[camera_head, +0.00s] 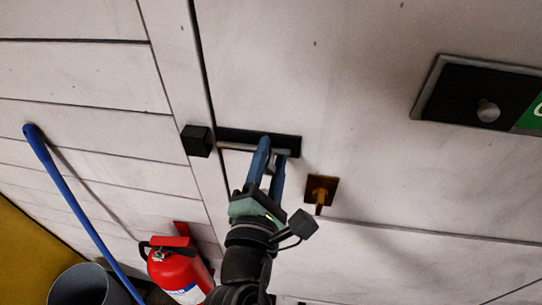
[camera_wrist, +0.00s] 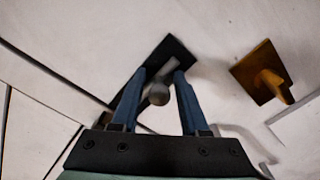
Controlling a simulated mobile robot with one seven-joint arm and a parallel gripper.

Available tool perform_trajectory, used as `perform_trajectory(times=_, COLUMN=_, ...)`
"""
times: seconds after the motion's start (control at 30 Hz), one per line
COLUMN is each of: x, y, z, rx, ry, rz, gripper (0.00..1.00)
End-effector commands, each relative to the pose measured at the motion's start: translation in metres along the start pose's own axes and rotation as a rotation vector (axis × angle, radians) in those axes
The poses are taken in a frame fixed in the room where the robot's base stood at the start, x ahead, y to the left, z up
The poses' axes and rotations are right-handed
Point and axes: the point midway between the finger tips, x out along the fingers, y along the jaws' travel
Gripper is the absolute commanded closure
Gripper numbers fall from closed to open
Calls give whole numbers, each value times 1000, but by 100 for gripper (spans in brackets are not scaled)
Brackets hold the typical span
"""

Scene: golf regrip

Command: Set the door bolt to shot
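The door bolt (camera_head: 230,147) is a grey rod on a black plate (camera_head: 289,144) fixed to the pale door. Its left end lies close to the door seam, just beside the black keeper block (camera_head: 197,140); a small gap seems to show between them. My gripper (camera_head: 273,149) is at the right part of the bolt with its two blue fingers apart. In the wrist view, the bolt's round knob (camera_wrist: 158,95) sits between the fingers (camera_wrist: 158,82), with some space on both sides. Whether either finger touches the rod cannot be told.
A brass-coloured fitting (camera_head: 321,189) is on the door just right of my gripper, also in the wrist view (camera_wrist: 264,75). A dark panel with a knob (camera_head: 487,111) is at upper right. A fire extinguisher (camera_head: 178,268), blue pole (camera_head: 75,207) and grey bin (camera_head: 85,285) stand lower left.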

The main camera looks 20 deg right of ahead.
Motion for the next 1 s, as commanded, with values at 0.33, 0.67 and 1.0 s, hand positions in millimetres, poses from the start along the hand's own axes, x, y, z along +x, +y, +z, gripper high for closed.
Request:
perform_trajectory(times=0.33, x=0, y=0, z=0, rx=-1, ry=0, rz=1, gripper=100)
perform_trajectory(times=0.67, x=0, y=0, z=0, rx=-3, ry=0, rz=1, gripper=100)
perform_trajectory(times=1.0, x=0, y=0, z=0, rx=-5, ry=-1, rz=1, gripper=100)
